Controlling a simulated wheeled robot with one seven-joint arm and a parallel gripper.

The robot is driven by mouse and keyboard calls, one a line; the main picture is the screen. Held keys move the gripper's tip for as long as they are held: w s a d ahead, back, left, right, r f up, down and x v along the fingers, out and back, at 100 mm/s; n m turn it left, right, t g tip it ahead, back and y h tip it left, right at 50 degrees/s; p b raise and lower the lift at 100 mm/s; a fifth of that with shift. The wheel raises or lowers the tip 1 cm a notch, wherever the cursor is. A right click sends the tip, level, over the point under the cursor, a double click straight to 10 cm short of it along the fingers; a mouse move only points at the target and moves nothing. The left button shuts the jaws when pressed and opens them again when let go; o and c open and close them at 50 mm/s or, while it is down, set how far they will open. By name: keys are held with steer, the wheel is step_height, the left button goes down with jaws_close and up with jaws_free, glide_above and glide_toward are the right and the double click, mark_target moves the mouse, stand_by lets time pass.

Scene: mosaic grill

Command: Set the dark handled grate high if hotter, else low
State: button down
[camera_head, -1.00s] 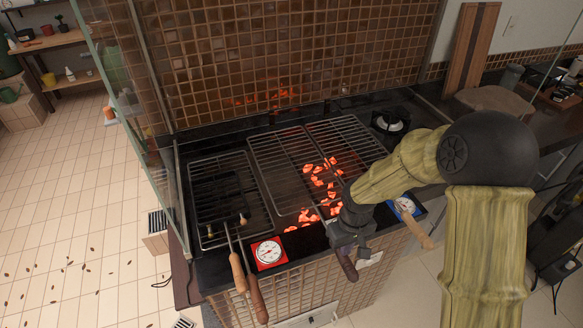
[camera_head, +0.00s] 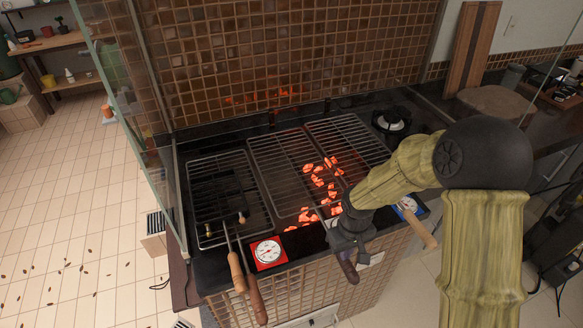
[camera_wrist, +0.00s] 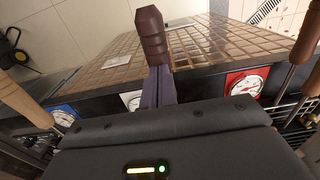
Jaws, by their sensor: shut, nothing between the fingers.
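The dark brown handle (camera_head: 348,267) sticks out at the grill's front; it is also large in the wrist view (camera_wrist: 152,35). My gripper (camera_head: 346,238) is at this handle's base, and the fingers (camera_wrist: 159,88) look close together, in line with it. The arm hides where the handle joins its grate. The middle grate (camera_head: 272,160) and right grate (camera_head: 352,128) lie over glowing coals (camera_head: 318,180). A red gauge (camera_head: 268,252) and blue gauge (camera_head: 408,206) stand on the front ledge. A white gauge (camera_wrist: 132,100) shows between them in the wrist view. Their readings are too small to tell.
A light wooden handle (camera_head: 420,232) sticks out right of my gripper. A left grate (camera_head: 205,180) carries two long tools, with a light handle (camera_head: 237,272) and a dark one (camera_head: 257,300). A tiled wall (camera_head: 290,60) closes the back. The floor in front is clear.

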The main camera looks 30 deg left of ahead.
steer(key=shift+f+b, duration=1.5)
steer(key=shift+f, duration=0.55)
steer(key=shift+r+p, duration=2.75)
steer(key=shift+r, duration=0.9)
steer(key=s+d+r+m+t, duration=0.1)
steer(key=s+d+r+m, duration=0.1)
steer(key=d, duration=0.6)
steer(key=s+d+r+m+b, duration=0.1)
steer(key=d+r+m, duration=0.3)
steer(key=d, duration=0.5)
steer(key=s+d+r+m+t+b, duration=0.1)
steer(key=s+d+r+m, duration=0.3)
steer(key=d, duration=0.4)
steer(key=shift+d+r+t, duration=0.15)
steer(key=shift+d+t, duration=0.15)
